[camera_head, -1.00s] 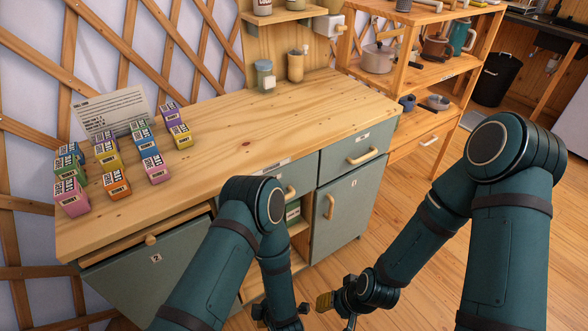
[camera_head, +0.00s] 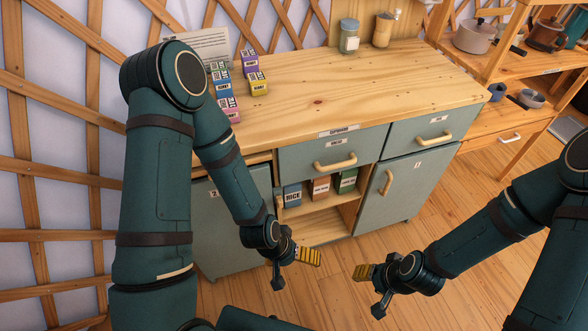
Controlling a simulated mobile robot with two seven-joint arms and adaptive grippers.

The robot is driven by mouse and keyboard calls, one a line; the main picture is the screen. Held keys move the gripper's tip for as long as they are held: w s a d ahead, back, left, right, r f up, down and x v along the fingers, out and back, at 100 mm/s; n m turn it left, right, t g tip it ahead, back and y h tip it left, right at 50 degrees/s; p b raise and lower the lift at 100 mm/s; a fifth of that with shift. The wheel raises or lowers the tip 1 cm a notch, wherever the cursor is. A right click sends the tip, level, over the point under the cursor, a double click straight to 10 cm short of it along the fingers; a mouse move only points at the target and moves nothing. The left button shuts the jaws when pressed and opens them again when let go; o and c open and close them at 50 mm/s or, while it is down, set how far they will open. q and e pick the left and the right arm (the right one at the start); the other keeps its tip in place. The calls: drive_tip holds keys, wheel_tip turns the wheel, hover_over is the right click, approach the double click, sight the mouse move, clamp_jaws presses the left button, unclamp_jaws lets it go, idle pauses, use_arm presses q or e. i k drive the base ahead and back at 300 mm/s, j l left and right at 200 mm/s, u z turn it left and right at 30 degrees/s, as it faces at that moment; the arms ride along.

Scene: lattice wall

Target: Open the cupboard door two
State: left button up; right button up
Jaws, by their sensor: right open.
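Cupboard door two (camera_head: 225,215) is the grey-green door at the left of the cupboard, marked with a small "2" label. It looks shut, and my left arm covers much of its front. My right gripper (camera_head: 371,289) is open and empty over the floor, in front of the right side of the cupboard.
Door one (camera_head: 400,195) and two drawers (camera_head: 333,152) are shut. An open shelf (camera_head: 325,228) between the doors holds several boxes, one marked rice. Small boxes (camera_head: 258,83), a card and jars (camera_head: 349,38) stand on the worktop. A wooden shelf unit (camera_head: 490,125) is at the right.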

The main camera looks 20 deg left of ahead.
sight(218, 250)
drive_tip(key=k+j+u, duration=0.1)
drive_tip(key=u, duration=1.05)
